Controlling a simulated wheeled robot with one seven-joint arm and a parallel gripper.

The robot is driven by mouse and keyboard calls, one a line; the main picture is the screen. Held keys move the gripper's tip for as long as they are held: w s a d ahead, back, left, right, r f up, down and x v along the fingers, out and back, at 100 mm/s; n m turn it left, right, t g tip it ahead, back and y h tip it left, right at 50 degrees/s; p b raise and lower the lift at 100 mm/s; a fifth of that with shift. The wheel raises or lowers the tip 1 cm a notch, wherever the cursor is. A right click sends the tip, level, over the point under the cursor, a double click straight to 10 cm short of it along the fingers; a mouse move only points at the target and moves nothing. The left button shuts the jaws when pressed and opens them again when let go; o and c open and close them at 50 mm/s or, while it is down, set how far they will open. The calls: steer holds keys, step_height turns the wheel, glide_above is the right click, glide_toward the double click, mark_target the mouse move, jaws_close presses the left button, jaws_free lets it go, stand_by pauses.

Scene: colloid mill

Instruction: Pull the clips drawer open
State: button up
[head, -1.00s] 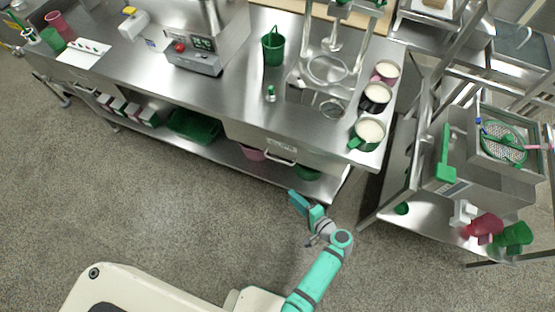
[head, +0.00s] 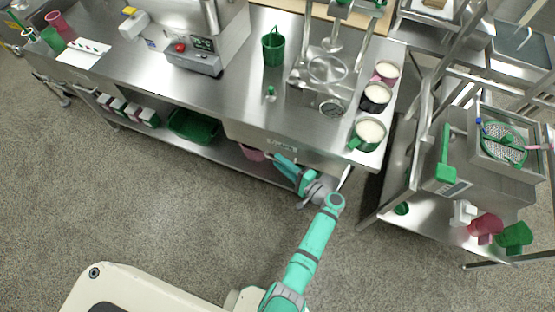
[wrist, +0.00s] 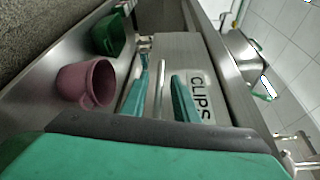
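The clips drawer (head: 245,135) is a steel drawer under the bench top; its front looks closed against the bench in the head view. In the wrist view its label (wrist: 200,97) reads CLIPS, turned sideways, and its bar handle (wrist: 161,88) stands out from the front. My gripper (wrist: 161,72) is open, with one teal finger on each side of the handle and visible gaps to it. In the head view my gripper (head: 284,163) is at the drawer front just below the label and hides the handle.
A pink mug (wrist: 86,85) and a green bin (wrist: 108,34) stand on the lower shelf beside my gripper. Several mugs, including a green one (head: 368,134), stand on the bench top above. A steel cart (head: 440,205) is at the right. Open floor lies in front.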

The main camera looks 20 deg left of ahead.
steer(key=shift+x, duration=1.05)
jaws_close()
steer(key=shift+d, duration=0.1)
stand_by(0.6)
